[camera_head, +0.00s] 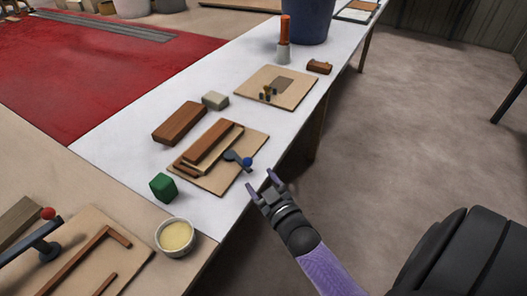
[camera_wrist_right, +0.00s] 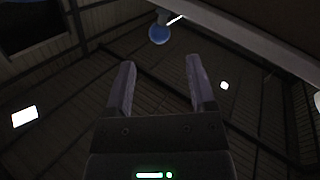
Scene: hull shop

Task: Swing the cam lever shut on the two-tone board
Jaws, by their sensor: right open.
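A cam lever (camera_head: 236,159) with a blue ball knob (camera_head: 248,162) sits on a tan fixture plate (camera_head: 222,184) on the white bench. Its knob end points right, towards the plate's right edge. A brown board with a paler lower edge (camera_head: 208,143) lies in the fixture beside the lever; I take it for the two-tone board. A gap between lever and board cannot be judged. My right gripper (camera_head: 264,184) is open and empty, just off the bench edge, near the knob and apart from it. In the right wrist view the blue knob (camera_wrist_right: 159,34) shows beyond the open fingers (camera_wrist_right: 160,82). My left gripper is not in view.
A red-knobbed lever (camera_head: 48,214) stands on another plate at lower left. A brown block (camera_head: 180,123), green cube (camera_head: 163,187), cream-filled bowl (camera_head: 175,236) and grey block (camera_head: 215,100) surround the fixture. Another plate (camera_head: 297,98) lies farther back.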

